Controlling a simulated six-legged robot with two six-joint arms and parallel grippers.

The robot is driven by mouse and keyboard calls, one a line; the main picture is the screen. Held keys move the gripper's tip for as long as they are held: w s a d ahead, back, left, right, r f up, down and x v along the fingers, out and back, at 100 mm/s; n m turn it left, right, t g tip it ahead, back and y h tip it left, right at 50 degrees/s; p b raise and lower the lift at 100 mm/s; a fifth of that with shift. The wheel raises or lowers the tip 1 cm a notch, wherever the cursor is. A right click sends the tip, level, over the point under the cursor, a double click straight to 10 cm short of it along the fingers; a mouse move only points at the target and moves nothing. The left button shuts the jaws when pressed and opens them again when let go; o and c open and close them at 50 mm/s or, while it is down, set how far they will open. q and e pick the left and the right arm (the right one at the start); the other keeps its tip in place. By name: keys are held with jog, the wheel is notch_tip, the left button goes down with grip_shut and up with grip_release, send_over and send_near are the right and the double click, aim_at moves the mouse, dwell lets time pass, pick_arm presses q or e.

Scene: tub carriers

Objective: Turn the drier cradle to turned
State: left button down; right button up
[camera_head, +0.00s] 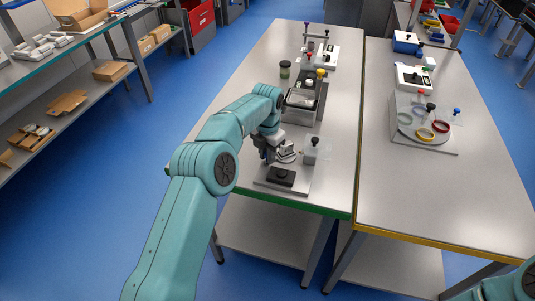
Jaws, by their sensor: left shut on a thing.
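My left gripper (270,153) reaches down over a grey plate (297,184) near the front end of the left table. It is shut on a small pale grey part (287,152), which looks like the drier cradle; the fingers and wrist hide part of it. A black block (281,177) sits in front on the same plate. A grey box with a black knob (311,151) stands just right of the gripper. How far the cradle is turned is too small to tell. My right arm shows only at the bottom right corner; its gripper is out of view.
Behind on the left table (335,163) are a black-framed tray unit (302,101), a dark jar (285,69) and a white device (326,55). The right table (440,190) holds a plate with coloured rings (421,134); its front is clear.

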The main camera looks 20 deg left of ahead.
pick_arm(q)
jog(key=shift+w+r, duration=0.1)
jog(key=shift+r, duration=0.05)
jog(key=c, duration=1)
grip_release()
jog(key=shift+d, duration=0.1)
